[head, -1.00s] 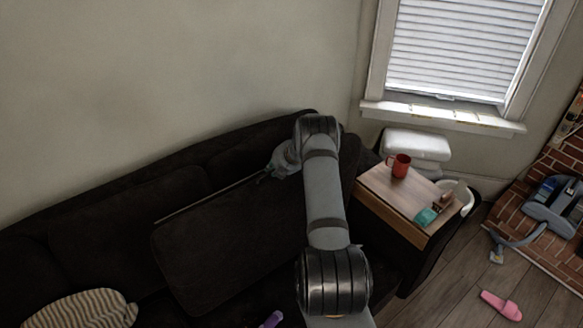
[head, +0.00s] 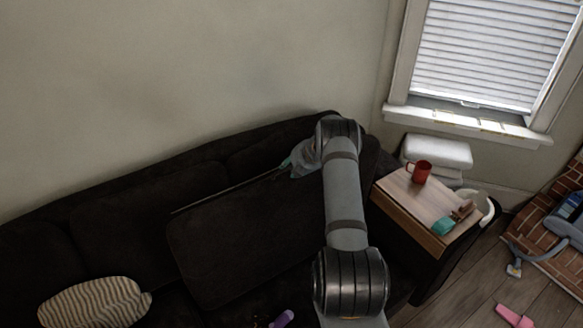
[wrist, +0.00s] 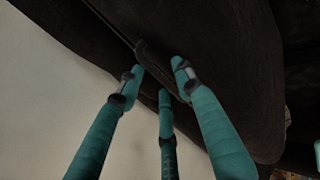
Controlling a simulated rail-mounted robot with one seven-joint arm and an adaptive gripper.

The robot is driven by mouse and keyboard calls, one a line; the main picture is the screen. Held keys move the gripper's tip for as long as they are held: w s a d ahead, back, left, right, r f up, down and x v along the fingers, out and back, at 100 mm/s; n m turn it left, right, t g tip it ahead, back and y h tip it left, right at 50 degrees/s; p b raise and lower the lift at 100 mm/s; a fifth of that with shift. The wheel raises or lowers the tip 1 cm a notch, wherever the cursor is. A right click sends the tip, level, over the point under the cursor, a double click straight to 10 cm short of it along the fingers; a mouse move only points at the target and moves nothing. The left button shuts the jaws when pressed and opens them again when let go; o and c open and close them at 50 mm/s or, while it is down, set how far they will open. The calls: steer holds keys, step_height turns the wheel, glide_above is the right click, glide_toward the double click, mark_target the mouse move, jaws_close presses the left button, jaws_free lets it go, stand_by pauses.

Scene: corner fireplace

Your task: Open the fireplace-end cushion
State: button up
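The fireplace-end cushion (head: 245,235) is a dark brown seat cushion at the right end of the sofa. A thin pale line runs along its back edge, and my arm covers its right part. My gripper (head: 288,163) is at the right end of this back edge, partly hidden by my arm. In the wrist view, the teal fingers of my gripper (wrist: 159,66) are spread apart, with dark upholstery and a thin edge line between and beyond the tips. I cannot tell whether they touch the cushion.
A striped pillow (head: 95,303) and a purple object (head: 282,319) lie at the front. A small wooden table (head: 408,204) at right holds a red mug (head: 420,172) and a teal item (head: 443,226). The wall (head: 150,90) stands close behind the sofa.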

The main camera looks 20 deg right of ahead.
steer(key=v, duration=1.2)
steer(key=shift+f, duration=0.1)
steer(key=x, duration=1.2)
steer(key=shift+s, duration=0.1)
stand_by(0.3)
